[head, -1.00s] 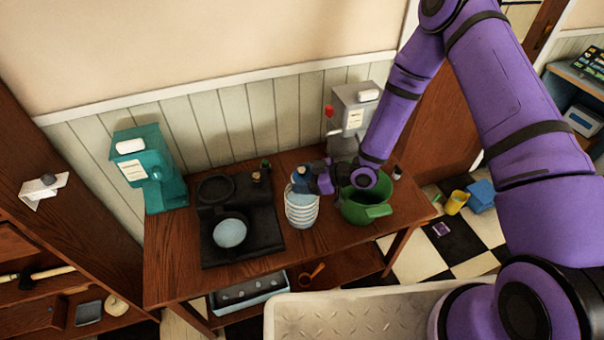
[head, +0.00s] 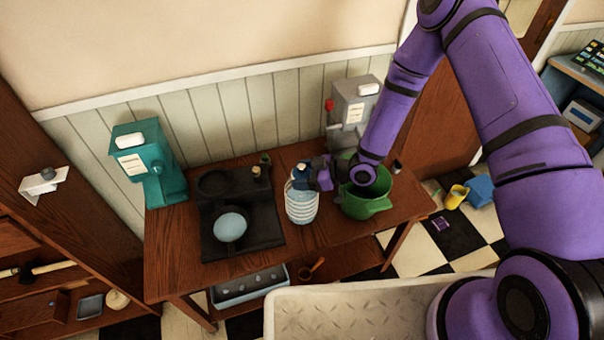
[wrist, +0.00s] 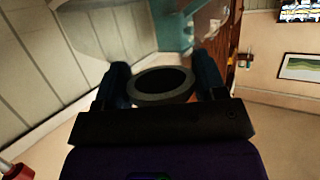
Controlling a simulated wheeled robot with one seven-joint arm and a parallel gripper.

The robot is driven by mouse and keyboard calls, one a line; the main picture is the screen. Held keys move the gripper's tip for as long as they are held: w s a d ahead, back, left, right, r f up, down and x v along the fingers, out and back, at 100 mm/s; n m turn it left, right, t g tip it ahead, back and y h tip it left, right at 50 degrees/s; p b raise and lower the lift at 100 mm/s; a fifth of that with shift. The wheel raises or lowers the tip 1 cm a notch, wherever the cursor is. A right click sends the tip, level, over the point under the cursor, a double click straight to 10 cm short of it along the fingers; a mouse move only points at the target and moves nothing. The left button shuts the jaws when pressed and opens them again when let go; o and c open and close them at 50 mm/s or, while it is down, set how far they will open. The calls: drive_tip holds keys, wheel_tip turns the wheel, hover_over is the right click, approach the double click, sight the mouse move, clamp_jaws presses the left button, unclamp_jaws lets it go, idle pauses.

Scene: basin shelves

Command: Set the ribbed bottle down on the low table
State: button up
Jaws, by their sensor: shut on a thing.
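The ribbed bottle (head: 302,207) is pale blue-white with stacked rings, upright over the middle of the wooden low table (head: 330,240) in the head view. My gripper (head: 304,174) comes in from the right and is shut on its top. In the wrist view, my two dark blue fingers (wrist: 163,80) stand on either side of a dark round top with a grey rim (wrist: 163,97). The bottle's base looks at or just above the tabletop; I cannot tell whether it touches.
A green pot (head: 366,207) stands close right of the bottle, under my wrist. A black hob (head: 262,232) with a pale-filled pan (head: 230,226) is at left. A teal dispenser (head: 160,180) and a grey dispenser (head: 350,105) stand at the back. A tray (head: 250,287) is below.

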drive_tip(key=shift+f, duration=0.25)
drive_tip(key=o, duration=1.3)
drive_tip(key=shift+c, duration=0.2)
